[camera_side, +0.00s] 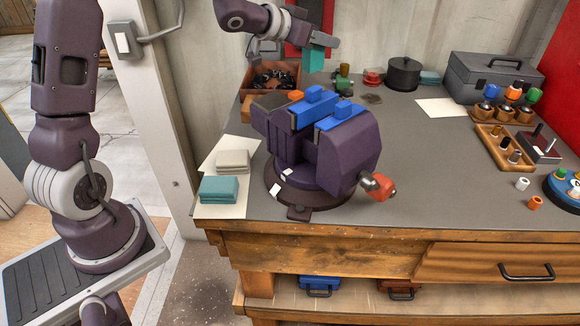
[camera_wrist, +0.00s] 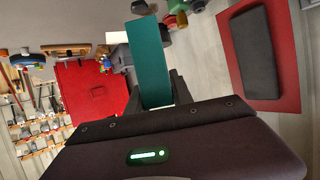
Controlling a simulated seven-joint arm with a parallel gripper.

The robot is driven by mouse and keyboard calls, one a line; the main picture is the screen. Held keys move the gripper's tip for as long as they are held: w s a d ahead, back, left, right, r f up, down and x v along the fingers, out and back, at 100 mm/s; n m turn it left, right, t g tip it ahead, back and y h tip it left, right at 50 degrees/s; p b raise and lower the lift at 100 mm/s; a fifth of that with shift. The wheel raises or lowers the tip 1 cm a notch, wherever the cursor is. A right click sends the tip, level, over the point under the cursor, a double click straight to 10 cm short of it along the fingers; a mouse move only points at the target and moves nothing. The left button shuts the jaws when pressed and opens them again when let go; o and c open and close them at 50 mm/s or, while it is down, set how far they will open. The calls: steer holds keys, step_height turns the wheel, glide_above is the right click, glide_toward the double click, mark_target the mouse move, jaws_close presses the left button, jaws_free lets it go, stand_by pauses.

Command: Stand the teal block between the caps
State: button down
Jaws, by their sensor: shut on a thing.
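The teal block (camera_side: 314,61) is held in my gripper (camera_side: 318,45), above the back of the bench. In the wrist view the teal block (camera_wrist: 149,60) stands out lengthwise between the dark fingers (camera_wrist: 160,95). The purple vise (camera_side: 345,155) stands lower and nearer the camera, at the front left of the bench. Its two blue caps, the left cap (camera_side: 314,108) and the right cap (camera_side: 341,116), sit on the jaws. The block is apart from and above them. The bottom of the gap between the caps is hidden.
A crate of black pieces (camera_side: 272,88) stands behind the vise. A black pot (camera_side: 403,76) and grey toolbox (camera_side: 500,78) stand at the back. Teal pads (camera_side: 218,190) lie on paper at the left. The bench right of the vise is mostly clear.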

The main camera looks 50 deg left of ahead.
steer(key=s+d+r+y, duration=0.1)
steer(key=s+d+r, duration=0.15)
steer(key=s, duration=0.65)
steer(key=s+d+r, duration=0.2)
steer(key=s+d, duration=0.2)
steer(key=s, duration=0.4)
steer(key=w+d+r, duration=0.3)
steer(key=d+r, duration=0.1)
steer(key=d, duration=0.6)
steer(key=shift+n, duration=0.4)
steer(key=f, duration=0.4)
steer(key=shift+w+d+f, duration=0.15)
steer(key=shift+d+f, duration=0.2)
steer(key=shift+f, duration=0.05)
steer(key=c, duration=1)
jaws_free()
steer(key=shift+c, duration=0.2)
step_height(320, 180, up, 6)
